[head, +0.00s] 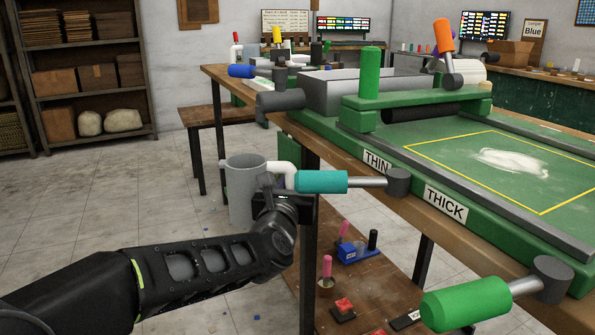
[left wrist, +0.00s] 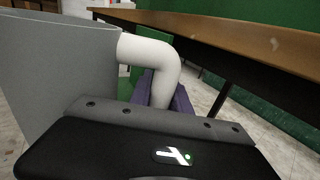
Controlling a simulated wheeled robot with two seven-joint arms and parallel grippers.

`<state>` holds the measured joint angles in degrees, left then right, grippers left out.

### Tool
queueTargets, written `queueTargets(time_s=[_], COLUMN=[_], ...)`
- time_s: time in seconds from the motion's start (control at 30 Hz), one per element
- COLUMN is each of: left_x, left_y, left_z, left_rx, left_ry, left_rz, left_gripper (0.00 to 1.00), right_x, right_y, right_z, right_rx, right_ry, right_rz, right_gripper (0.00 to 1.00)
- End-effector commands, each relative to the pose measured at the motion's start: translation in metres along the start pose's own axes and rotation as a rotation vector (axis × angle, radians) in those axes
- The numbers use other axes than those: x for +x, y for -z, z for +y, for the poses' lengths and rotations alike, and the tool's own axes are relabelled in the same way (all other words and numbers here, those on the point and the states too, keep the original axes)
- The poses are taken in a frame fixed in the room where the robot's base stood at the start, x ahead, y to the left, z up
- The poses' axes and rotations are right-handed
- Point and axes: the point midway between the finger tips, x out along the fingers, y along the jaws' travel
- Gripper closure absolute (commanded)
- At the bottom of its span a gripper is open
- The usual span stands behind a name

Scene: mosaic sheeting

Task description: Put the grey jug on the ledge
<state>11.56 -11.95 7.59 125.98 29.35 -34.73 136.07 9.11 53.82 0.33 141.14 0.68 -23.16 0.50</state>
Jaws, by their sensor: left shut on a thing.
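The grey jug (head: 240,195) has a white bent handle (head: 284,170) on its right side. It hangs upright in the air, left of the green machine's table. My left gripper (head: 280,196) is shut on the handle. In the left wrist view the grey jug (left wrist: 50,75) fills the left side, and its white handle (left wrist: 150,52) bends down between the purple fingers (left wrist: 180,102). The jug's inside bottom is hidden. A low wooden shelf (head: 300,270) lies under the table; I cannot tell whether this is the ledge. My right gripper is not in view.
The machine's table edge (head: 385,202) is close on the right. A teal-handled crank (head: 320,182) juts out just beside the jug and gripper. A green-handled crank (head: 465,303) juts out lower right. Small stamps and a blue holder (head: 355,252) stand on the low shelf. The floor at left is open.

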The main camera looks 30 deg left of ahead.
Motion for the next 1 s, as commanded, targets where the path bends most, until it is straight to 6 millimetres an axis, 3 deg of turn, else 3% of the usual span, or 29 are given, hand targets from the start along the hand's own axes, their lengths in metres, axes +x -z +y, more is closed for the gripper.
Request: queueTargets(time_s=[0.1,0.23,0.7,1.0], left_x=[0.033,0.056,0.068,0.11], left_y=[0.002,0.0,-0.002,-0.001], left_z=[0.001,0.0,0.0,-0.001], left_rx=[0.001,0.001,0.001,0.001], left_ry=[-0.002,0.0,0.0,0.0], left_rz=[0.0,-0.002,-0.003,-0.002], left_gripper=[1.0,1.0,1.0,1.0], right_x=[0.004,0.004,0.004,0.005], right_y=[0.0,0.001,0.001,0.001], right_z=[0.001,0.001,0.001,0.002], right_rx=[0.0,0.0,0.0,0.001], right_ry=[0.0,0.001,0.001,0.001], right_rz=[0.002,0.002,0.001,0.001], right_gripper=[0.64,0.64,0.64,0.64])
